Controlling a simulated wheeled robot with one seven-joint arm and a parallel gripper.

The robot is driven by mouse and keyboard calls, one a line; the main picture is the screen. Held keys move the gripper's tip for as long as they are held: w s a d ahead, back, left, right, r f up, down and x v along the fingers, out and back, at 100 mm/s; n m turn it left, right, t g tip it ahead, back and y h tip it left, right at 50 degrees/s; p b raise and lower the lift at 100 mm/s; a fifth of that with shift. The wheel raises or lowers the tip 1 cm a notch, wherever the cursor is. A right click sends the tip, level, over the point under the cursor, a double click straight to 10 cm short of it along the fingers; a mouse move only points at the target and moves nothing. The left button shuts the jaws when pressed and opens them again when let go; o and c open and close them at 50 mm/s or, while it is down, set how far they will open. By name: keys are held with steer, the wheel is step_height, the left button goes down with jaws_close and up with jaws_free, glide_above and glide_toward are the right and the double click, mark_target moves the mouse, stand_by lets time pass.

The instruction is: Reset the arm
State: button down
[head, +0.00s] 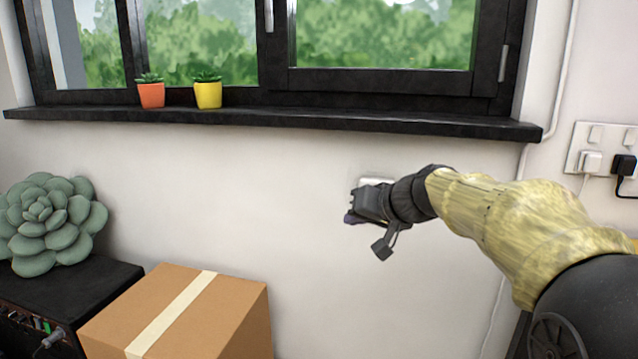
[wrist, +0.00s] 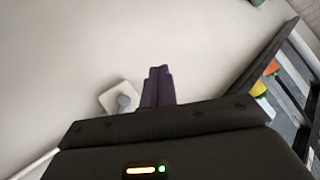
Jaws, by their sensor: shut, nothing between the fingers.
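My gripper (head: 350,217) is at the end of my outstretched arm, in front of the white wall below the window sill in the head view. In the wrist view its two dark purple fingers (wrist: 158,86) lie together with nothing between them. The gripper is shut and empty. In the head view the fingertips are small and partly hidden by the gripper body. I cannot tell the exact gap between the gripper and the wall.
A dark window sill (head: 290,122) runs above the gripper, with an orange pot (head: 151,95) and a yellow pot (head: 208,95) on it. A cardboard box (head: 195,320) and a green succulent cushion (head: 50,225) on a black case (head: 75,300) are lower left. Wall sockets (head: 600,148) are at right.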

steer(key=s+d+f+g+h+p, duration=0.3)
steer(key=s+d+f+p, duration=0.1)
steer(key=s+f, duration=0.7)
steer(key=s+d+f+g+h+p, duration=0.4)
steer(key=s+f, duration=0.4)
steer(key=s, duration=0.5)
steer(key=w+p+v, duration=0.2)
steer(key=p+v, duration=1)
steer(key=w+r+p+v, duration=0.1)
steer(key=w+p+v, duration=0.2)
steer(key=p+v, duration=0.9)
steer(key=w+d+p+v, duration=0.1)
steer(key=w+p+v, duration=0.1)
steer(key=p+v, duration=1)
steer(key=shift+w+d+r+p, duration=0.15)
steer(key=shift+w+r+p, duration=0.25)
steer(key=shift+r+p, duration=0.45)
steer(key=shift+w+f, duration=0.1)
steer(key=shift+f, duration=0.15)
